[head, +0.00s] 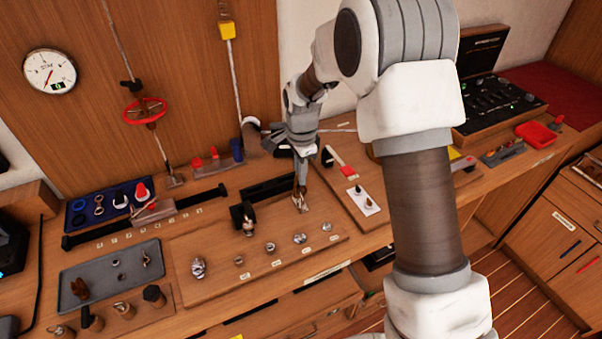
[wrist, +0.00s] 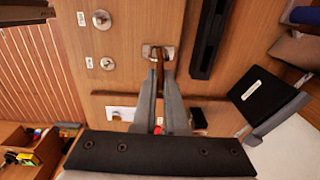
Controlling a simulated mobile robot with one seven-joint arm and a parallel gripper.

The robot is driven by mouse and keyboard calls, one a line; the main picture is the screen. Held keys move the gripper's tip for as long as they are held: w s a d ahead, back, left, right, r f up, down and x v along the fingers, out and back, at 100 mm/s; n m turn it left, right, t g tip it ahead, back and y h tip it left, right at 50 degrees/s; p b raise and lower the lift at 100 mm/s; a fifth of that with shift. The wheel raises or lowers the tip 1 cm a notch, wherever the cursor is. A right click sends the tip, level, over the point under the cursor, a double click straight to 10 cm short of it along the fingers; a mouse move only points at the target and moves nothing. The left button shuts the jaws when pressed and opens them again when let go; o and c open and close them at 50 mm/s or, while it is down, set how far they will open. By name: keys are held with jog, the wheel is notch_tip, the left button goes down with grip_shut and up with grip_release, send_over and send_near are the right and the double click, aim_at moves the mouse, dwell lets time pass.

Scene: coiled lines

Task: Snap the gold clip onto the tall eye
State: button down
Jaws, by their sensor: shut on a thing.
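My gripper (head: 300,183) points down over the right end of the wooden fittings board. In the wrist view its fingers (wrist: 159,76) are shut on a narrow brownish-gold piece, which looks like the gold clip (wrist: 159,66). The clip's far end reaches a silver plate fitting (wrist: 148,51), which looks like the base of the tall eye. This fitting also shows below the fingertips in the head view (head: 301,205). The clip and fingers cover most of the eye, so I cannot tell whether the clip is around it or only beside it.
Several silver fittings (head: 270,247) with small labels stand along the board (head: 215,290). A dark clamp-like piece (head: 243,214) stands left of my gripper, with a black bar (head: 268,188) behind. A white plate (head: 363,201) lies to the right. A grey tray (head: 100,281) is at left.

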jog(key=c, duration=0.9)
grip_release()
jog(key=r, duration=1.7)
jog(key=shift+s+d+r, duration=0.15)
jog(key=shift+s+r, duration=0.05)
jog(key=shift+s, duration=0.15)
